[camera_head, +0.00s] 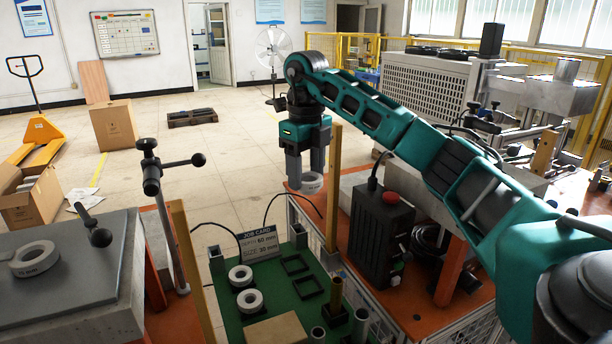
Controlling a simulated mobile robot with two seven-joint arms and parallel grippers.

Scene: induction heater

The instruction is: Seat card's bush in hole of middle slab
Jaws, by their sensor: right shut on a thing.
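My right gripper (307,178) points down at the centre of the view, shut on a pale grey ring-shaped bush (312,186), held at its fingertips. The job card (259,244) stands at the back of the green tray; its size line appears to read 30 mm. Two more pale bushes, the upper one (240,276) and the lower one (250,301), lie on the green tray (285,290). A grey slab (352,186) shows partly behind the black box; its hole is not visible, and I cannot tell whether it is the middle slab. My left gripper is out of view.
A black control box (382,236) with a red button stands right of the tray. At left, another grey slab (70,290) carries a large ring (35,259), beside a clamp stand (168,215). Black square frames (297,264) lie on the tray.

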